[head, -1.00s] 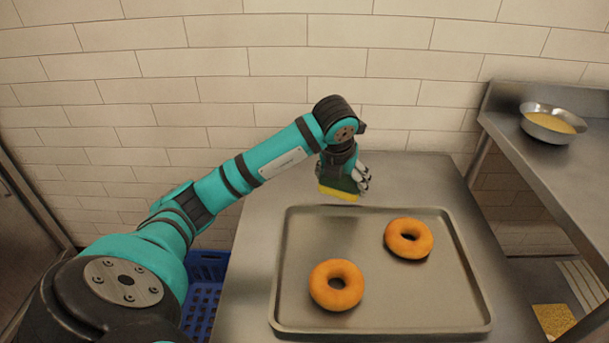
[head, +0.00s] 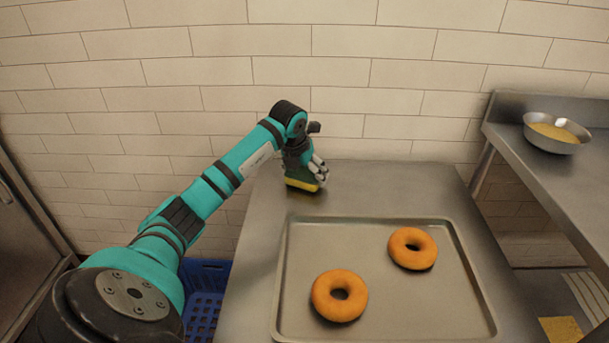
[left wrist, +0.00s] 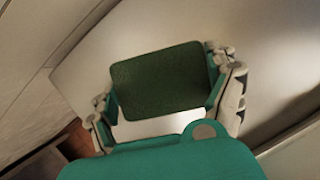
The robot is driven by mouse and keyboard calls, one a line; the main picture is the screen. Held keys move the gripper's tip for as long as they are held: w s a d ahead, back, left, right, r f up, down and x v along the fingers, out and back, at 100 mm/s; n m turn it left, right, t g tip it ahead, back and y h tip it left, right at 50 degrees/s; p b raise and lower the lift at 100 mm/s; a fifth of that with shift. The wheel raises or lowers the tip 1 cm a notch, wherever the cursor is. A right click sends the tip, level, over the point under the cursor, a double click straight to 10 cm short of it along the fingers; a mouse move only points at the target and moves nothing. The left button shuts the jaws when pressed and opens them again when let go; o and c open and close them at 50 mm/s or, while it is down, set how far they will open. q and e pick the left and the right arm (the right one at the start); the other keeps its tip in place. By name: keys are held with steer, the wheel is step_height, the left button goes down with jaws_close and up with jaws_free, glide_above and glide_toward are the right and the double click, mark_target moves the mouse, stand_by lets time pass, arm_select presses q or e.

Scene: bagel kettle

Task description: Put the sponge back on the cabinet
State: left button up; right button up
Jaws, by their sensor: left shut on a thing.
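The sponge (head: 303,184) is yellow with a dark green scouring side. My left gripper (head: 314,172) is shut on it near the back left corner of the steel cabinet top (head: 380,190). In the left wrist view the sponge's green face (left wrist: 160,80) lies between the two fingers of my left gripper (left wrist: 165,95). In the head view the sponge is at or just above the steel surface, behind the tray; I cannot tell whether it touches. My right gripper is not in view.
A metal tray (head: 390,310) with two bagels (head: 340,295) (head: 412,248) covers the front of the steel top. A raised steel shelf with a bowl (head: 556,133) stands at the right. A blue crate (head: 204,290) is at the lower left. The back right of the top is clear.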

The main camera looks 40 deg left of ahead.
arm_select(q)
steer(key=shift+f, duration=0.35)
steer(key=o, duration=1)
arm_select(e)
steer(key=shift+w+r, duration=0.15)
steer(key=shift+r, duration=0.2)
arm_select(q)
steer(key=shift+r, duration=0.4)
steer(key=p+v, duration=0.1)
steer(key=v, duration=1)
steer(key=shift+s+d+r, duration=0.1)
steer(key=shift+s+d, duration=0.05)
steer(key=shift+s, duration=0.1)
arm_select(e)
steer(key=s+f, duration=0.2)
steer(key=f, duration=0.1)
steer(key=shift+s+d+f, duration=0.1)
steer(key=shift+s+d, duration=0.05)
